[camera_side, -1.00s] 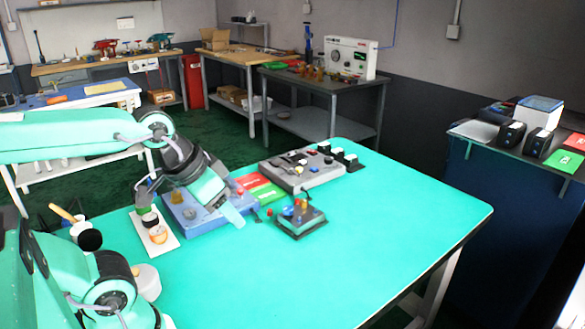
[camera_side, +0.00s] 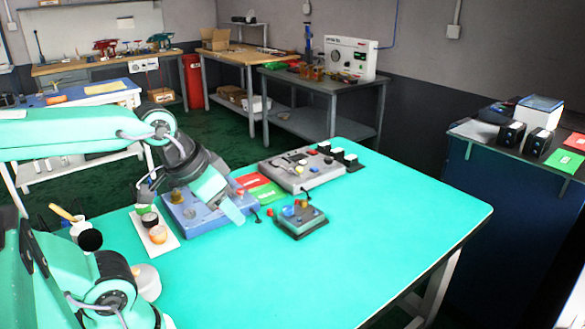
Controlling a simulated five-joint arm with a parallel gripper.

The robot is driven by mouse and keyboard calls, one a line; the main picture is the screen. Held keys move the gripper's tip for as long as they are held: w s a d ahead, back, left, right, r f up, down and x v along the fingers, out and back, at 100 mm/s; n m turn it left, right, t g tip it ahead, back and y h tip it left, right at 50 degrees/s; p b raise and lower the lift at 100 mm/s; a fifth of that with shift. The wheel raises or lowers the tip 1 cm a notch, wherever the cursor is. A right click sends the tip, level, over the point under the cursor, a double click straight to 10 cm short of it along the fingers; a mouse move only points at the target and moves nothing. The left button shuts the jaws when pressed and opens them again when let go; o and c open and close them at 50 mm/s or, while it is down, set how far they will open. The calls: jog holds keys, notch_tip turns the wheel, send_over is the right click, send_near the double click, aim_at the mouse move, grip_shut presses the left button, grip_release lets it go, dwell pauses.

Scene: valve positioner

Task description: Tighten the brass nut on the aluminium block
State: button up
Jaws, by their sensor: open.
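My gripper (camera_side: 228,207) hangs over the right part of a blue box (camera_side: 205,228) at the left of the teal table. Its teal finger points down and to the right; the other finger is hard to make out. I see nothing held in it. A small brass-coloured round part (camera_side: 178,196) shows on the box's left part, left of the gripper; I cannot tell whether it is the nut. No aluminium block can be told for certain. My gripper hides part of the box top.
A small dark unit (camera_side: 300,222) with coloured knobs stands right of the box. Behind are red and green cards (camera_side: 262,190) and a grey control panel (camera_side: 302,172). A white tray (camera_side: 168,243) with small cups lies left. The table's right side is clear.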

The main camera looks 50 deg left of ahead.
jog(key=w+a+r+n+g, duration=0.2)
jog(key=w+a+r+n, duration=0.1)
jog(key=w, duration=0.7)
jog(key=n+g, duration=0.4)
jog(key=n, duration=0.6)
send_over(304, 201)
notch_tip(304, 201, down, 16)
jog(key=shift+r, duration=0.2)
jog(key=shift+f, duration=0.1)
jog(key=shift+f, duration=3.8)
grip_shut()
